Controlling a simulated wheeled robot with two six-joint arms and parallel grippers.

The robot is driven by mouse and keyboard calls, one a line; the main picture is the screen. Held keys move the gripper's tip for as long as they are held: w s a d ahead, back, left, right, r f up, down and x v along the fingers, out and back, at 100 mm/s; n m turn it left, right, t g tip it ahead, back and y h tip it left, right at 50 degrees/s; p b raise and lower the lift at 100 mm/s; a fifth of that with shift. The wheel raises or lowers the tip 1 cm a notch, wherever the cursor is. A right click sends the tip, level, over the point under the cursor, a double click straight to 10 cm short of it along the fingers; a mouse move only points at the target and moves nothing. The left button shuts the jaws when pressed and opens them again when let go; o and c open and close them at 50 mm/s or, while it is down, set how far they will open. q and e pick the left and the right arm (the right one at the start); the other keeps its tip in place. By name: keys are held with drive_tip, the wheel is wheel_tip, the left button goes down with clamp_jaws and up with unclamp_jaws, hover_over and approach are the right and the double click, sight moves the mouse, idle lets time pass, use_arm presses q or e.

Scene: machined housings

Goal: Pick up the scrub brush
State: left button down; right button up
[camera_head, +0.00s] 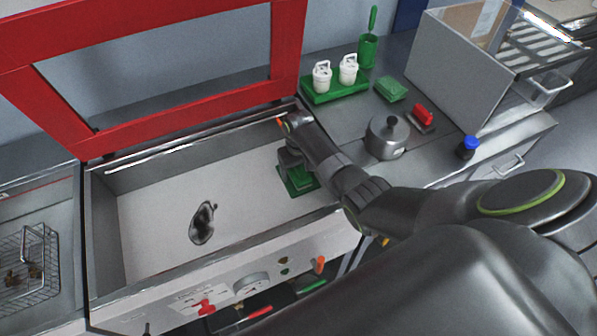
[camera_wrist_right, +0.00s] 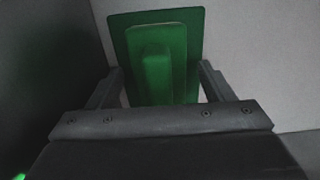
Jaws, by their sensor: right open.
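The green scrub brush (camera_head: 301,184) has a flat base and a raised block-like handle. It sits on the floor of the open washing basin (camera_head: 160,220), near its right wall. My right gripper (camera_head: 291,163) reaches down into the basin just above the brush and partly covers it in the head view. In the right wrist view the brush (camera_wrist_right: 155,72) lies ahead between the two fingers of the right gripper (camera_wrist_right: 160,84), which are apart. I cannot tell whether they touch it. My left gripper is not in view.
A dark grey machined housing (camera_head: 202,222) lies on the basin floor. The red-framed lid (camera_head: 150,105) stands open behind. On the right counter are a lidded pot (camera_head: 386,138), a red-handled tool (camera_head: 423,115), a green pad (camera_head: 391,88) and white containers in a green tray (camera_head: 335,93). A wire basket (camera_head: 27,268) sits left.

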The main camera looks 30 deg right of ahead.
drive_tip(key=c, duration=1.1)
drive_tip(key=shift+r, duration=0.1)
wheel_tip(320, 180, up, 10)
